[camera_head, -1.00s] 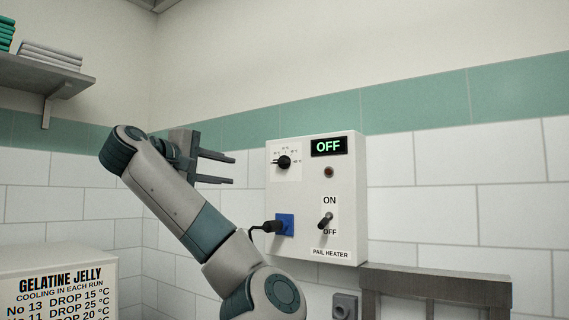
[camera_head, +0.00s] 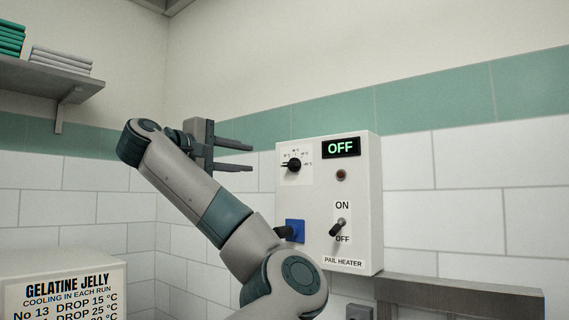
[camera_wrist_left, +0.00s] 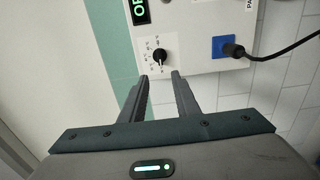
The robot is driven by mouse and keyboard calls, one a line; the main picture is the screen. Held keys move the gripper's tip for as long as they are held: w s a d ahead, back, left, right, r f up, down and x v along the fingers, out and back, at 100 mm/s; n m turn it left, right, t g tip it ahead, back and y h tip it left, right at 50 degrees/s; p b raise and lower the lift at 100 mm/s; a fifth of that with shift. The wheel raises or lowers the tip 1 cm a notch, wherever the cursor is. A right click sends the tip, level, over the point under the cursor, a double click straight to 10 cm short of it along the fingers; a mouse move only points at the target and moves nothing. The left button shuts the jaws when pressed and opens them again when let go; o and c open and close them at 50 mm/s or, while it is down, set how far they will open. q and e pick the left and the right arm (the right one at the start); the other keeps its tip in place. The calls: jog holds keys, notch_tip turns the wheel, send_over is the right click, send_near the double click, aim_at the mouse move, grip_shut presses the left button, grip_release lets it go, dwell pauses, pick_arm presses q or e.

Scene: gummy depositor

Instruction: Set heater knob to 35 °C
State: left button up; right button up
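The pail heater (camera_head: 358,185) is a white box on the tiled wall. Its display (camera_head: 341,147) reads OFF in green. The black heater knob (camera_head: 293,165) sits on a white dial plate at the box's upper left; the scale numbers are too small to read. My left gripper (camera_head: 252,157) is open and empty, to the left of the knob and apart from it. In the left wrist view the knob (camera_wrist_left: 159,56) shows ahead of and between the open fingers (camera_wrist_left: 160,76). My right gripper is not in view.
An ON/OFF toggle (camera_head: 338,228) sits lower on the box, under a dark round lamp (camera_head: 341,175). A black plug in a blue socket (camera_head: 295,230) is partly behind my left arm; its cable shows in the wrist view. A dark grey ledge (camera_head: 460,290) stands below right.

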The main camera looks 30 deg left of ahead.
aim_at(288, 164)
pick_arm(q)
jog(key=w+p, duration=0.3)
jog(key=w, duration=0.2)
jog(key=w+d+p, duration=0.1)
jog(key=w+p, duration=0.1)
jog(key=w, duration=0.3)
jog(key=w+p, duration=0.3)
jog(key=w, duration=0.2)
jog(key=shift+w+d+r+p, duration=0.15)
jog(key=shift+w+p, duration=0.05)
jog(key=shift+p, duration=0.15)
jog(key=shift+w, duration=0.35)
grip_shut()
